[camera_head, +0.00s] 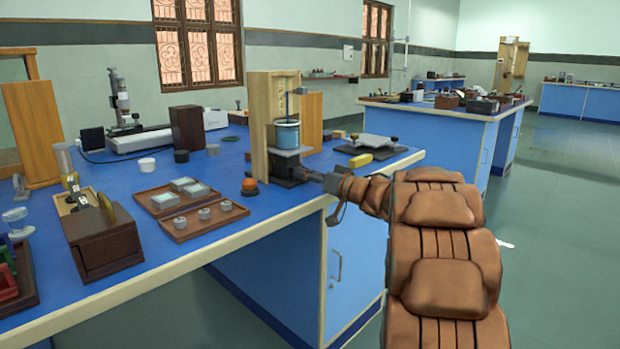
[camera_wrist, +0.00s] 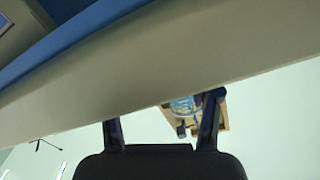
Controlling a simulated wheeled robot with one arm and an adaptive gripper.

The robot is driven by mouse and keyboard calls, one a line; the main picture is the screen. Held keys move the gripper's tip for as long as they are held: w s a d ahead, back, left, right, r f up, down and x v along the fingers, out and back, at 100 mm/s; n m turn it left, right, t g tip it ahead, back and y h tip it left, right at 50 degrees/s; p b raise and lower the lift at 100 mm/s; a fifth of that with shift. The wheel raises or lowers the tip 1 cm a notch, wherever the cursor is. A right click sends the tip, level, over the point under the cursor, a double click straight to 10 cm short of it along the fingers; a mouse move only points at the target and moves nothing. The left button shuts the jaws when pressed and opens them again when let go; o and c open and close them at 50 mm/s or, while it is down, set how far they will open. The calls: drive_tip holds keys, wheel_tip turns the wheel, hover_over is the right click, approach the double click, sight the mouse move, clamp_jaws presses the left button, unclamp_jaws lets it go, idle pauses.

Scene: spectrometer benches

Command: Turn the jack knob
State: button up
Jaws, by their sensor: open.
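The jack (camera_head: 288,171) is a low dark platform on the blue bench, under a beaker of blue liquid (camera_head: 287,134) in a wooden stand (camera_head: 259,125). Its knob is on the side toward my arm, but small dark parts blend with my gripper (camera_head: 326,181), so I cannot tell whether they touch. In the wrist view, my gripper (camera_wrist: 163,118) has its two dark fingers spread apart, with nothing visibly held. The wooden stand (camera_wrist: 222,118) and blue beaker (camera_wrist: 183,104) appear partly behind the right finger.
The bench's pale edge (camera_head: 262,228) runs below my gripper and crosses the wrist view (camera_wrist: 140,75). A yellow block (camera_head: 360,160) and a flat dark-based instrument (camera_head: 371,144) lie right of the jack. An orange-topped knob (camera_head: 249,185) and a tray of weights (camera_head: 204,219) stand left.

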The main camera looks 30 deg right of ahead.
drive_tip(key=shift+c, duration=0.2)
drive_tip(key=c, duration=1.1)
drive_tip(key=shift+n+p, duration=0.4)
drive_tip(key=shift+r+n+p, duration=0.1)
drive_tip(key=shift+n+p, duration=0.65)
drive_tip(key=shift+n, duration=0.15)
drive_tip(key=n+p, duration=0.1)
drive_tip(key=n, duration=0.1)
drive_tip(key=shift+a+n, duration=0.1)
drive_tip(key=shift+n, duration=0.3)
drive_tip(key=n, duration=0.4)
drive_tip(key=shift+n, duration=1.7)
